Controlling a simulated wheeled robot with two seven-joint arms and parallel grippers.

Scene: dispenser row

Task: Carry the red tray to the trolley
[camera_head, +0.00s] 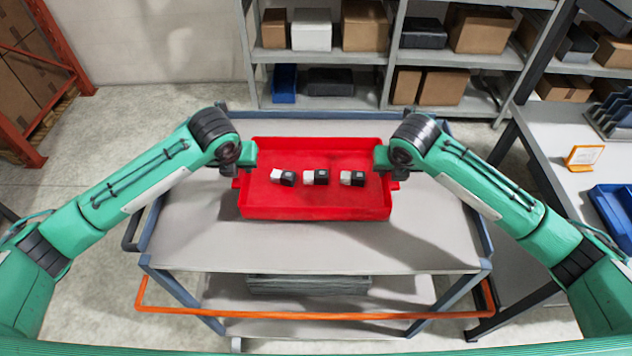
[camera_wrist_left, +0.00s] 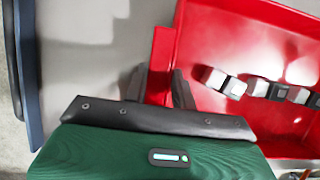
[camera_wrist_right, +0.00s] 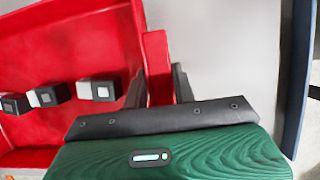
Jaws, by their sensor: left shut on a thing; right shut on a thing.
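The red tray (camera_head: 315,212) is over the top shelf of the grey trolley (camera_head: 420,240), toward its far side. I cannot tell whether it rests on the shelf or hangs just above it. Several small black-and-white items, such as this one (camera_head: 316,177), lie in a row in the tray. My left gripper (camera_wrist_left: 160,88) is shut on the tray's left handle (camera_wrist_left: 162,60). My right gripper (camera_wrist_right: 160,85) is shut on the right handle (camera_wrist_right: 156,58). In the head view, my wrists partly hide both handles.
The trolley has an orange bar (camera_head: 315,315) at its near side and a lower shelf with a grey stack (camera_head: 310,285). Shelving with boxes (camera_head: 365,25) stands behind. A table (camera_head: 560,135) with a blue bin (camera_head: 615,210) is at right. Bare shelf lies in front of the tray.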

